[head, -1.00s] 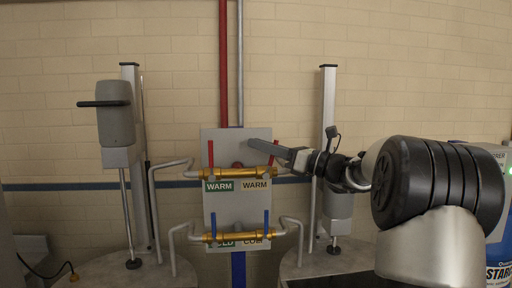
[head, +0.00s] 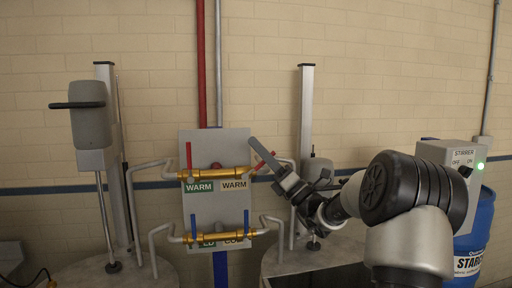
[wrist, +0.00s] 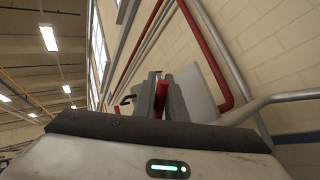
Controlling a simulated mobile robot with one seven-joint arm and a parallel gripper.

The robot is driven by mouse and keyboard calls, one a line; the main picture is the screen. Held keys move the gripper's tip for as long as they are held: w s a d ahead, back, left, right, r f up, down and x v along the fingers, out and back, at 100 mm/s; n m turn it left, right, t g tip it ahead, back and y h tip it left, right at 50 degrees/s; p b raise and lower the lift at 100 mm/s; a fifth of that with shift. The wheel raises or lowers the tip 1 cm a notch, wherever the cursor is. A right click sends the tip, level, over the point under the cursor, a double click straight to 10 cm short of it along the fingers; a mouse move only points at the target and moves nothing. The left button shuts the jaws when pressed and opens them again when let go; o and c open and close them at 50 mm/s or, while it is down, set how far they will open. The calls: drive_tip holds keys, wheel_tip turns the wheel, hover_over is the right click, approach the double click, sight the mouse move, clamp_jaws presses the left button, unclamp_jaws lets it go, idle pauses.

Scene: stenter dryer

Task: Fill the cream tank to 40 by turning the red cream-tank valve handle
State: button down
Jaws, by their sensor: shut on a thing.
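The right red valve handle (head: 267,159) stands on the right end of the upper brass pipe (head: 228,173), above a WARM label. It leans to the right. My gripper (head: 258,150) is shut on this handle, its long grey fingers pointing up and left in the head view. In the wrist view the red handle (wrist: 162,91) shows between the fingers, partly hidden by them. The left red handle (head: 189,156) is upright. I see no readable tank level and cannot tell which tank is the cream tank.
Two blue handles (head: 193,224) stand upright on the lower brass pipe (head: 222,236). Grey bent pipes run from both sides of the grey panel (head: 204,145). A metal post (head: 305,120) stands right of the panel. The stirrer box (head: 445,158) and blue barrel (head: 477,232) are far right.

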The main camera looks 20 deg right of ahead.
drive_tip(key=shift+f, duration=0.1)
idle(0.3)
drive_tip(key=c, duration=1.8)
unclamp_jaws()
drive_tip(key=b+v, duration=0.2)
drive_tip(key=v, duration=1.5)
drive_tip(key=shift+f+b, duration=0.2)
drive_tip(key=shift+b, duration=0.15)
drive_tip(key=shift+s, duration=0.15)
